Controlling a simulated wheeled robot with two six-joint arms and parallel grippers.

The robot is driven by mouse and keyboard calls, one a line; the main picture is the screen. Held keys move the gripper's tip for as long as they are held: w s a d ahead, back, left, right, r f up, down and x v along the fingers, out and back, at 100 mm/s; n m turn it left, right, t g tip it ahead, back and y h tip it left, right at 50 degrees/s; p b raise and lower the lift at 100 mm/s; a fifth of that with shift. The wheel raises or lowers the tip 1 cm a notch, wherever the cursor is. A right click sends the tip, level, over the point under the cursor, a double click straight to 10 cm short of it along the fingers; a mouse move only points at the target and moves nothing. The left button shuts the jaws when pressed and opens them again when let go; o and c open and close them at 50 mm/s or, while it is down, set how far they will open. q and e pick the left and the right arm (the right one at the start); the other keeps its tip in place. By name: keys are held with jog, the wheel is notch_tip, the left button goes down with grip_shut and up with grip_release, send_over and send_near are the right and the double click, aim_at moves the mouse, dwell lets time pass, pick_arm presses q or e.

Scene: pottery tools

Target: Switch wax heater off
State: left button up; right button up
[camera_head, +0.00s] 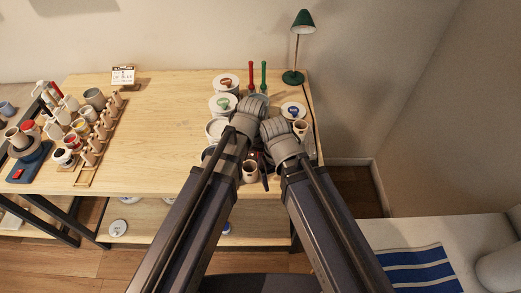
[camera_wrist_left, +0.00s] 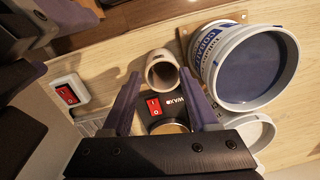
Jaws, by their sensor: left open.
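The wax heater (camera_wrist_left: 174,118) is a black unit marked WAX. It shows in the left wrist view, with a red rocker switch (camera_wrist_left: 153,107) on its face. My left gripper (camera_wrist_left: 161,80) is open, its two dark fingers on either side of the heater and its switch. I cannot tell whether they touch it. My gripper base hides the heater's lower part. In the head view my arms cover this spot, and the heater cannot be made out. My right gripper is hidden.
A beige cup (camera_wrist_left: 162,70) stands right by the heater, with a large blue-filled tub (camera_wrist_left: 245,65) beside it. A white box with another red switch (camera_wrist_left: 67,94) is at the left. A green lamp (camera_head: 303,22) stands at the back. The middle of the table (camera_head: 165,130) is clear.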

pick_arm(q)
jog(key=w+d+r+n+p, duration=0.1)
jog(key=w+d+n, duration=0.1)
jog(key=w, duration=0.6)
jog(key=shift+d+r+h, duration=0.3)
jog(key=shift+d+r, duration=0.1)
jog(key=shift+d, duration=0.25)
jog(key=shift+f, duration=0.1)
notch_tip(320, 180, down, 8)
jog(key=b, duration=0.7)
jog(key=shift+r, duration=0.2)
grip_shut()
